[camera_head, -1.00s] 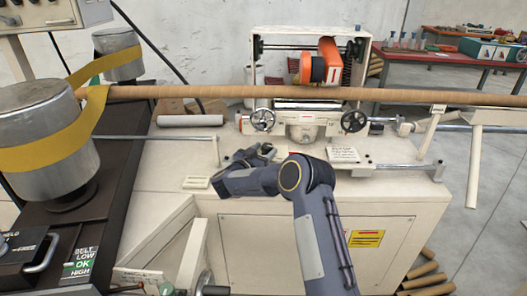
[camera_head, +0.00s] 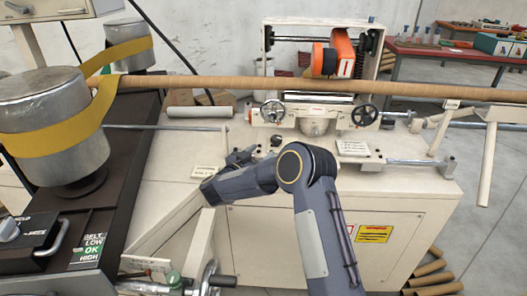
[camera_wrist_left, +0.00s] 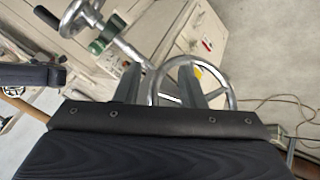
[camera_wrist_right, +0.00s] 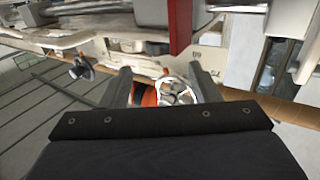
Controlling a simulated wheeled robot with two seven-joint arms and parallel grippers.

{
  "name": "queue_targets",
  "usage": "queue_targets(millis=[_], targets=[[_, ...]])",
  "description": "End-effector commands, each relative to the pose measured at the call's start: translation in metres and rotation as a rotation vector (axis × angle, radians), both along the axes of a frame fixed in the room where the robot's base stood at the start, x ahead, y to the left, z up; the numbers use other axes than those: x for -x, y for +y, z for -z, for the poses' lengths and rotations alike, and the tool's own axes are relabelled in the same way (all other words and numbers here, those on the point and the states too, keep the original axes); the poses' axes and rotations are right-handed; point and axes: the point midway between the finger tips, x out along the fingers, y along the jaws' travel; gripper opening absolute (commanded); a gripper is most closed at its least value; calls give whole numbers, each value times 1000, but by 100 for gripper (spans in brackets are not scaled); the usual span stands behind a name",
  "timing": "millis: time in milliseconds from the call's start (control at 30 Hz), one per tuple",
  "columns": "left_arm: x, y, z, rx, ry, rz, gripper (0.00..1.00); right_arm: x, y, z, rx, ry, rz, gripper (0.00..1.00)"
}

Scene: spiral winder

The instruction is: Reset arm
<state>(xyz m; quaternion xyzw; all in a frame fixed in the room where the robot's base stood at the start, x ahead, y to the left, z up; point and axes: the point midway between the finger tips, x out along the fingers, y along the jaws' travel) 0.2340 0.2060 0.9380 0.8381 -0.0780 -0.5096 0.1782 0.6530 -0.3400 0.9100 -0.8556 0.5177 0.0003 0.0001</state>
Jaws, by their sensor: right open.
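My right arm reaches in from the bottom of the head view, bent at the elbow. My right gripper (camera_head: 243,156) is over the cream machine top, below the small handwheels. In the right wrist view its two fingers (camera_wrist_right: 164,88) are apart and empty, with an orange part and a light spoked wheel behind them. My left gripper is out of the head view. In the left wrist view its fingers (camera_wrist_left: 160,85) are apart, and a metal handwheel (camera_wrist_left: 192,86) shows at and behind them. I cannot tell if they touch it.
A long brown tube (camera_head: 300,86) crosses above the machine. Metal drums (camera_head: 52,130) with a yellow belt stand at the left. A handwheel (camera_head: 208,278) is at the lower front. Loose brown tubes (camera_head: 432,280) lie on the floor at lower right.

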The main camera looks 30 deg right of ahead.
Motion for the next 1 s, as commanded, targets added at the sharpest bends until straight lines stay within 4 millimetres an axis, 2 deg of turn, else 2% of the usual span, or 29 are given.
queue_targets(millis=[467, 567, 667, 700, 767, 800, 867, 967, 1000], targets=[[0, 0, -1, 0, 0, 0, 36, -1, -1, -5, -4, -8, -14, 56], [0, 0, -4, 0, 0, 0, 36, -8, -1, -30, -31, -48, -97, 56], [0, 0, -9, 0, 0, 0, 36, -16, 4, -76, -88, -110, -275, 56], [0, 0, -12, 0, 0, 0, 36, -16, 9, -98, -116, -131, -364, 56], [0, 0, -16, 0, 0, 0, 36, -11, 19, -128, -164, -149, -504, 56], [0, 0, -18, 0, 0, 0, 36, -4, 28, -145, -199, -150, -597, 56], [0, 0, -21, 0, 0, 0, 36, 12, 41, -167, -249, -137, -725, 56], [0, 0, -27, 0, 0, 0, 36, 52, 66, -190, -340, -75, -914, 56], [0, 0, -29, 0, 0, 0, 36, 72, 75, -194, -377, -37, -978, 56]])
